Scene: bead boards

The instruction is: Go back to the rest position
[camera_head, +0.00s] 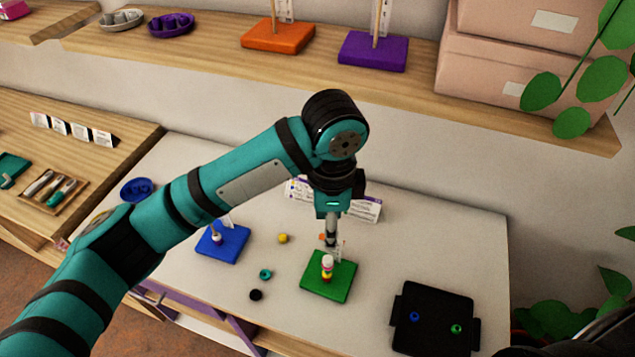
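My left arm reaches in from the left. Its gripper (331,243) points down just above the green board (318,285). The fingers look narrow and close together, too small to tell whether they are open or shut. I cannot tell whether the fingertips touch the stack. A blue board (223,243) with a peg and a pale bead stands to the left. My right gripper is not in view.
A yellow bead (283,238), a teal bead (265,274) and a black bead (256,295) lie loose. A black tray (432,325) with two beads is at right, a blue dish (136,190) at left. A wooden shelf (210,50) holds boards and boxes.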

